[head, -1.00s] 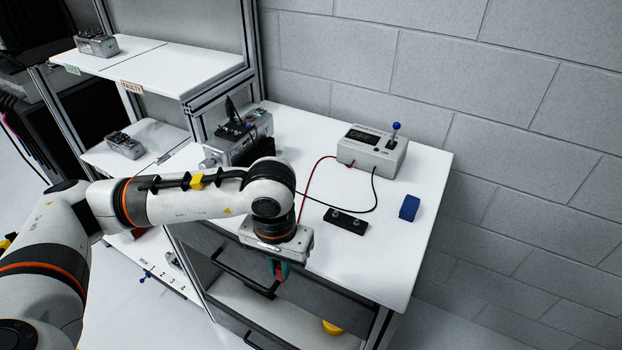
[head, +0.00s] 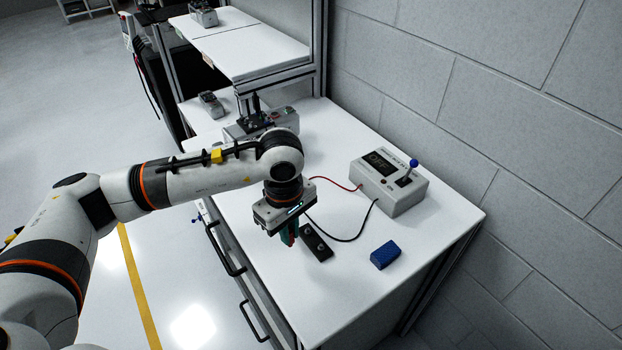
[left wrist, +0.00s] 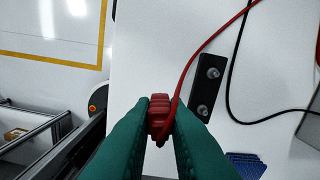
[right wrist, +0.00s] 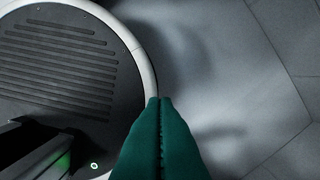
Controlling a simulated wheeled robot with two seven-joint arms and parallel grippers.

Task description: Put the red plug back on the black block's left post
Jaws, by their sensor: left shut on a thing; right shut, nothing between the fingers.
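The red plug (left wrist: 158,112) is between the green fingertips of my left gripper (left wrist: 160,128), with its red wire running up and away. In the head view my left gripper (head: 289,236) points down just left of the black block (head: 318,246), above the table near its front edge. The black block (left wrist: 207,86) lies flat, apart from the plug, and its two silver posts show bare in the left wrist view. Whether the plug touches the table is unclear. My right gripper (right wrist: 163,102) is shut and empty, away from the table, over the floor and a dark round base.
A grey box (head: 395,187) with a display and blue-knobbed lever stands at the back right; red and black wires leave it. The black wire (left wrist: 232,100) curves past the block. A blue block (head: 385,255) lies to the right. A shelf (head: 240,50) stands behind.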

